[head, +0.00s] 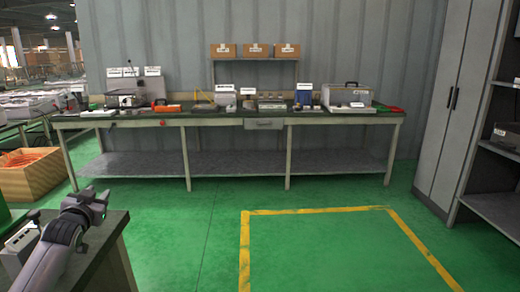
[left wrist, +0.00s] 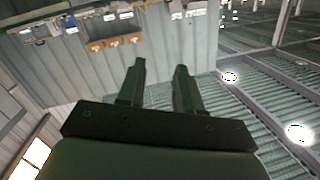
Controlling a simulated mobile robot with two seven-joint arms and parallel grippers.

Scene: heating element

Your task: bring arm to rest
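My left arm comes in at the lower left of the head view. Its end, with the left gripper (head: 98,203), is raised in front of a nearby grey table (head: 100,232). In the left wrist view the two fingers of the left gripper (left wrist: 159,82) stand apart with nothing between them. The wrist view is turned over and shows the wall, the far bench and the ceiling. My right arm and right gripper are in neither view.
A long workbench (head: 240,121) with devices and tools stands along the grey wall. Boxes (head: 255,50) sit on a shelf above it. A cabinet (head: 458,105) stands at the right. The green floor with yellow lines (head: 320,210) is clear.

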